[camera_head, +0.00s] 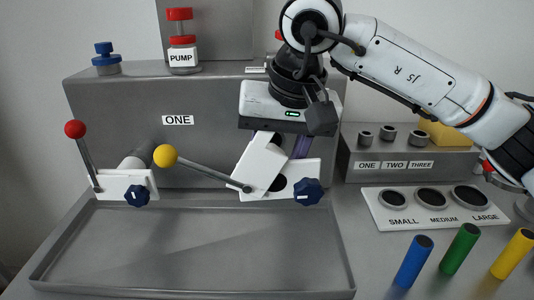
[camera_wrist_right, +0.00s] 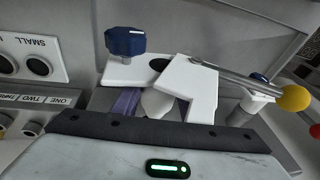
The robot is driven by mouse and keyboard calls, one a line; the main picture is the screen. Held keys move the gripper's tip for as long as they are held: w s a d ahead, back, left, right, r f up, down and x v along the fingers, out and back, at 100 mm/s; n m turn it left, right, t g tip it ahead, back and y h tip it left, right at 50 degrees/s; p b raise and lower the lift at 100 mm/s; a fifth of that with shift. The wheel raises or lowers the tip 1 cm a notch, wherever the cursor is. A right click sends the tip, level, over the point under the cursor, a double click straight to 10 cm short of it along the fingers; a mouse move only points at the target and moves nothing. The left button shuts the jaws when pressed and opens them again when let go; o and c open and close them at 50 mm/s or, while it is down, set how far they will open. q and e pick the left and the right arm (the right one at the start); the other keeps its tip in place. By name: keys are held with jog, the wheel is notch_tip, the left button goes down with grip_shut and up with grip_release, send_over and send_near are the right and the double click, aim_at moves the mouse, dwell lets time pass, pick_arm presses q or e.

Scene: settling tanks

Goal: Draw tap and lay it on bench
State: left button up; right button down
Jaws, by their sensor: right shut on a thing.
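My right gripper (camera_head: 280,150) reaches down from the upper right to the right-hand fitting on the tank wall. It is shut on a pale part, taken as the tap (camera_wrist_right: 158,103), between a purple piece (camera_wrist_right: 125,103) and a slanted white block (camera_wrist_right: 195,88). The grip is partly hidden. I cannot tell whether the block belongs to the tap. Just beyond is a white plate (camera_head: 305,170) with a dark hole, a dark blue knob (camera_head: 308,191) and a lever with a yellow ball (camera_head: 165,156). The grey bench (camera_head: 375,265) lies at right. My left gripper is out of view.
A shallow grey tray (camera_head: 180,250) lies below the wall. At left stands a red-ball lever (camera_head: 75,129). Right are a SMALL/MEDIUM/LARGE panel (camera_head: 405,222), a numbered block (camera_head: 358,178), and blue (camera_head: 413,262), green (camera_head: 460,249) and yellow (camera_head: 512,254) cylinders.

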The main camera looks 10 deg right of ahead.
aim_at(276, 175)
jog(key=shift+s+a+b, duration=0.2)
jog(key=shift+s+b, duration=0.05)
jog(key=shift+s, duration=0.55)
jog(key=shift+s+a+b, duration=0.15)
jog(key=shift+s+b, duration=0.05)
jog(key=shift+s, duration=0.6)
